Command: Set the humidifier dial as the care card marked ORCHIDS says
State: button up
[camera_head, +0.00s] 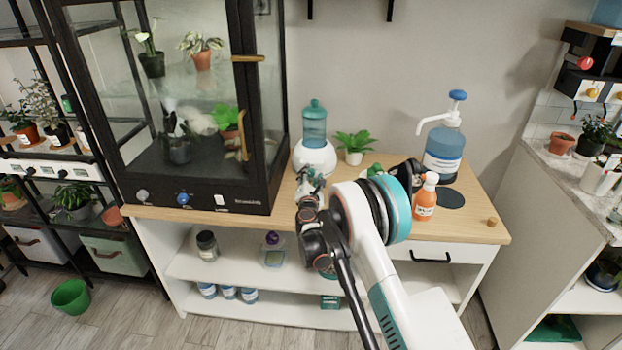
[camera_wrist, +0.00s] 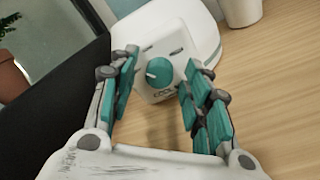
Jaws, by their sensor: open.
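The humidifier (camera_head: 315,156) stands on the wooden counter, with a white base and a teal tank. In the wrist view its white body (camera_wrist: 205,42) shows, with a round teal dial (camera_wrist: 158,72) on its front. A pale pointer mark on the dial points left. In the head view my gripper (camera_head: 310,180) is just in front of the humidifier. I cannot make out a card marked ORCHIDS.
A glass plant cabinet (camera_head: 200,195) with its own knobs stands close on the left. A small potted plant (camera_head: 354,150) is right of the humidifier. An orange bottle (camera_head: 425,198) and a blue pump dispenser (camera_head: 444,150) stand farther right. Bare counter (camera_head: 225,219) shows along the front.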

grip_shut()
jog(key=m, duration=0.3)
jog(key=shift+m, duration=2.3)
grip_release()
